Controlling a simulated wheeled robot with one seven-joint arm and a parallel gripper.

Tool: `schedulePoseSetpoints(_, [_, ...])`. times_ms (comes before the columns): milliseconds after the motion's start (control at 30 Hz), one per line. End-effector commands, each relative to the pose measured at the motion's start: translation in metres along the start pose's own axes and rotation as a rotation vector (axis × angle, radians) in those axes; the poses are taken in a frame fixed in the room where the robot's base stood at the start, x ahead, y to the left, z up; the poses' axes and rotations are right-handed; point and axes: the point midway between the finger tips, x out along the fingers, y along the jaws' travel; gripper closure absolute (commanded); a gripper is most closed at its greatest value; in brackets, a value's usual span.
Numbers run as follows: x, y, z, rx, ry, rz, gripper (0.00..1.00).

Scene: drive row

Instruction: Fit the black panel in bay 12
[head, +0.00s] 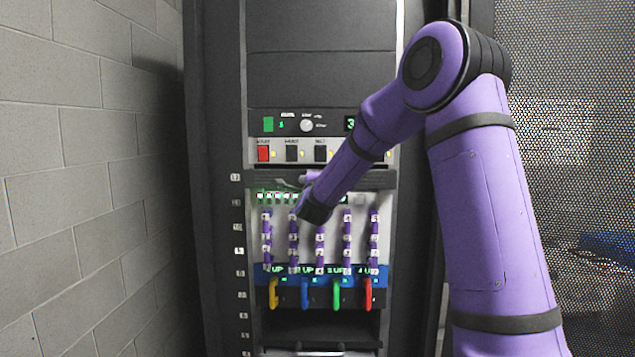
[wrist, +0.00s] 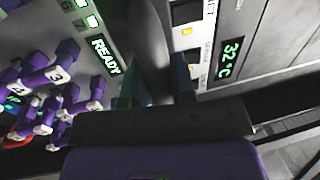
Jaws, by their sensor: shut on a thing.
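The black panel (head: 360,180) is a flat dark strip across the rack at the label that seems to read 12. It lies between the switch unit above and the unit with purple plugs below. In the wrist view the panel (wrist: 150,45) runs up between the fingers of my gripper (wrist: 158,88), which is shut on it. In the head view my forearm and wrist hide the gripper and part of the panel's middle. I cannot tell whether the panel sits flush in the bay.
Above is the switch unit (head: 292,151) with a red switch. Below, several purple plugs (head: 267,235) and coloured loops (head: 304,293) stick out from the rack. A block wall (head: 80,180) stands at left, a perforated door (head: 570,120) at right.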

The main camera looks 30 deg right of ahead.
Motion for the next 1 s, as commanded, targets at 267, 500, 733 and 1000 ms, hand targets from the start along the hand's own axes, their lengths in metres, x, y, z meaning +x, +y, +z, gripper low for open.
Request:
schedulePoseSetpoints(267, [0.000, -0.001, 0.000, 0.000, 0.001, -0.002, 1.00])
schedulePoseSetpoints(500, [0.001, -0.001, -0.001, 0.000, 0.001, -0.002, 1.00])
schedulePoseSetpoints(733, [0.005, 0.000, -0.001, 0.000, 0.001, -0.002, 1.00])
schedulePoseSetpoints(1000, [0.012, 0.001, -0.001, 0.000, 0.001, -0.002, 1.00])
